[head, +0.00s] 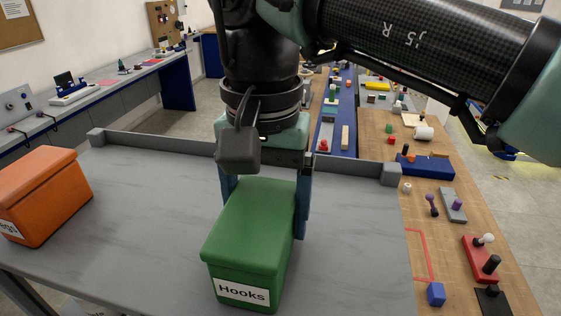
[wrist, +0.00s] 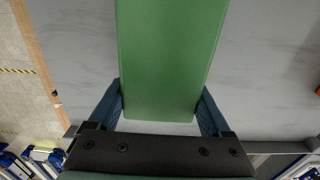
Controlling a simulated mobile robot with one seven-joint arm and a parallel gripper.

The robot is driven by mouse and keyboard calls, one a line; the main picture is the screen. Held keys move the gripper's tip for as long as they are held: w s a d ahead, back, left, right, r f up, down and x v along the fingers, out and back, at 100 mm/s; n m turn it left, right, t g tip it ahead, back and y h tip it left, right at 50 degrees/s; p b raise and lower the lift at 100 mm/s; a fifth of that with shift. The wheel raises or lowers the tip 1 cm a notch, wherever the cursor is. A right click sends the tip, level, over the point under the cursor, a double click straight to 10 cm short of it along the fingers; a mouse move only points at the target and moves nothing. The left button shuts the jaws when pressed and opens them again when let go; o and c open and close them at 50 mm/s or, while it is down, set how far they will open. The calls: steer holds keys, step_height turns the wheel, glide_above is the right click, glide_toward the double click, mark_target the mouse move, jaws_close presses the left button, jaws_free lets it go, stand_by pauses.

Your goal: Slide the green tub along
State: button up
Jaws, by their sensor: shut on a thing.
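The green tub (head: 252,226) stands on the grey cart top (head: 150,190), its white "Hooks" label facing the near side. My gripper (head: 266,200) reaches down from above over the tub's far end, with a blue finger on each side. It is shut on the tub. In the wrist view the green tub (wrist: 168,55) runs between the two blue fingers of my gripper (wrist: 161,112). The tub looks upright, and its underside is hidden.
An orange tub (head: 45,195) stands at the cart's left. A grey raised rail (head: 150,144) with corner posts runs along the far edge. A wooden bench (head: 455,235) with small objects, including a blue cube (head: 436,293), lies right. The cart top between the tubs is clear.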

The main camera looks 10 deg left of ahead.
steer(key=shift+s+d, duration=0.15)
steer(key=shift+d, duration=3.75)
steer(key=o, duration=1.5)
